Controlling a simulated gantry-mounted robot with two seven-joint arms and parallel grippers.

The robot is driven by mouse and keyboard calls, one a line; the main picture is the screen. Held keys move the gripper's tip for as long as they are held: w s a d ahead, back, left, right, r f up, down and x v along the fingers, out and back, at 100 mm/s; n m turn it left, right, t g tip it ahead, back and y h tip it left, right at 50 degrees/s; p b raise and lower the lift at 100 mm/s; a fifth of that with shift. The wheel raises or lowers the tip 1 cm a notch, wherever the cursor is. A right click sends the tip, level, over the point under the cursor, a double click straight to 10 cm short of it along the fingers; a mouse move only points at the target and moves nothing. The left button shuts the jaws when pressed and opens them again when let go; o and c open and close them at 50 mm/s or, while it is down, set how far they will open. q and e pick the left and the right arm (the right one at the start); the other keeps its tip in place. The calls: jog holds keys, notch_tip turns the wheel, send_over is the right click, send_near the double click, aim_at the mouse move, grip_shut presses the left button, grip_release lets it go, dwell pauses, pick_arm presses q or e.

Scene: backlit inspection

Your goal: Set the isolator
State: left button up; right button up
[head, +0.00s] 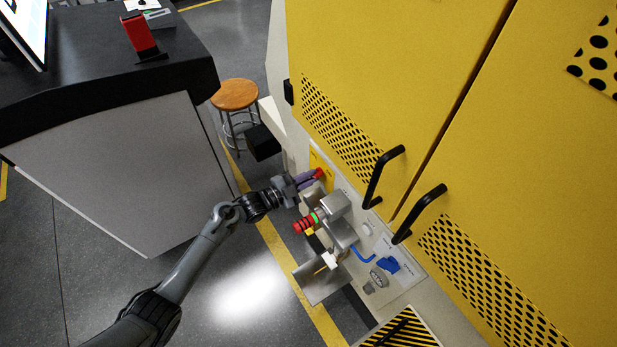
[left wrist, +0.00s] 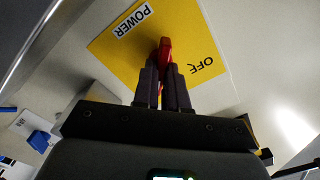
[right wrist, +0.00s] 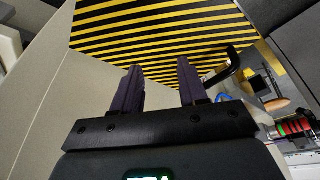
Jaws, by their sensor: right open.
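The isolator is a red handle (head: 319,173) on a yellow plate (head: 318,160) on the front of the yellow machine. In the left wrist view the red handle (left wrist: 165,50) stands between the words POWER and OFF on the yellow plate (left wrist: 205,50). My left gripper (head: 305,181) is at the handle. In the left wrist view its two fingers (left wrist: 164,75) are close together with the handle between them, its lower part hidden by them. My right gripper (right wrist: 160,85) is open and empty, facing a black-and-yellow striped panel (right wrist: 150,30); it is not seen in the head view.
Below the isolator stand a red-and-green ringed part (head: 306,223), grey boxes and a blue part (head: 388,265). Two black door handles (head: 383,175) stick out to the right. A wooden stool (head: 235,95) and a dark desk (head: 100,75) are to the left.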

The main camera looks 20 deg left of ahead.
pick_arm(q)
grip_shut()
jog(key=shift+n, duration=0.4)
pick_arm(e)
jog(key=shift+r, duration=0.2)
pick_arm(q)
jog(key=n+p, duration=0.1)
jog(key=n, duration=0.2)
jog(key=shift+r, duration=0.15)
pick_arm(e)
jog(key=shift+r, duration=0.5)
pick_arm(q)
jog(key=n+p, duration=0.2)
jog(key=n, duration=0.3)
jog(key=shift+a, duration=0.1)
pick_arm(e)
jog(key=shift+r, duration=0.8)
pick_arm(q)
jog(key=n+p, duration=0.1)
jog(key=n, duration=0.3)
jog(key=shift+w, duration=0.1)
jog(key=n+p, duration=0.1)
jog(key=n, duration=0.4)
pick_arm(e)
notch_tip(320, 180, up, 2)
